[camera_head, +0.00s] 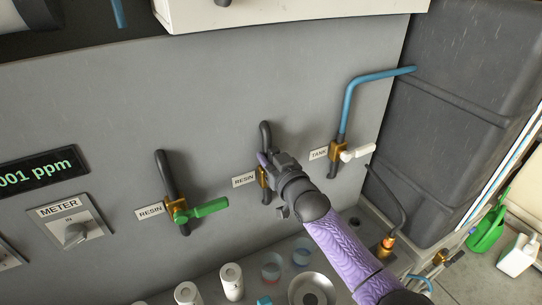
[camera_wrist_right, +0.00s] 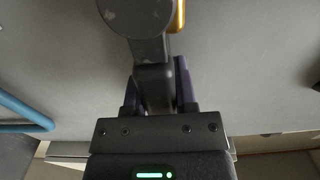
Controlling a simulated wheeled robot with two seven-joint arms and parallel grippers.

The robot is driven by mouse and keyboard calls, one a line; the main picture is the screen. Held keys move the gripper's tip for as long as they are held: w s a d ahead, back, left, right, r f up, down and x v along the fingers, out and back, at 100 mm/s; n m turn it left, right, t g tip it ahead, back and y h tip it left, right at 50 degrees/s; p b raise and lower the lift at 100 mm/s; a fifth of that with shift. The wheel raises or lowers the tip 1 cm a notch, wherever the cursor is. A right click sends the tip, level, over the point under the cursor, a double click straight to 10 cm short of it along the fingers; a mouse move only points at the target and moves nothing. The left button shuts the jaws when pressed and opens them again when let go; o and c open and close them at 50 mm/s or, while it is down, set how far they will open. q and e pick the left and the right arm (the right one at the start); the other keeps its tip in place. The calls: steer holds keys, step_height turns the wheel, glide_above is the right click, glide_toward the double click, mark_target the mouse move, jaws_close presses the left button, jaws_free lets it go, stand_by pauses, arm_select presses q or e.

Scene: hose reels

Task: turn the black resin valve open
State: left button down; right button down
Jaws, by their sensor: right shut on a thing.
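The black resin valve has a brass body (camera_head: 263,178) on a dark pipe, at the middle "RESIN" label on the grey panel. Its black handle (camera_wrist_right: 152,76) shows in the right wrist view, running from a round dark hub down between my fingers. My right gripper (camera_head: 272,163) is shut on this handle, and its purple fingertips (camera_wrist_right: 158,92) lie on both sides of it. In the head view the gripper hides most of the handle. My left gripper is not in view.
A green-handled resin valve (camera_head: 200,211) is to the left. A white-handled tank valve (camera_head: 356,153) with a blue pipe (camera_head: 348,98) is close on the right. A dark tank (camera_head: 460,120) stands beyond it. Cups and white containers (camera_head: 232,282) stand below the panel.

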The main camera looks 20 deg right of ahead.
steer(key=shift+f, duration=0.15)
steer(key=shift+c, duration=2)
jaws_free()
steer(key=shift+s, duration=0.1)
steer(key=s+d+p, duration=0.1)
steer(key=s, duration=0.8)
steer(key=shift+s+d+p, duration=0.2)
steer(key=shift+s+p, duration=0.1)
steer(key=shift+s, duration=0.05)
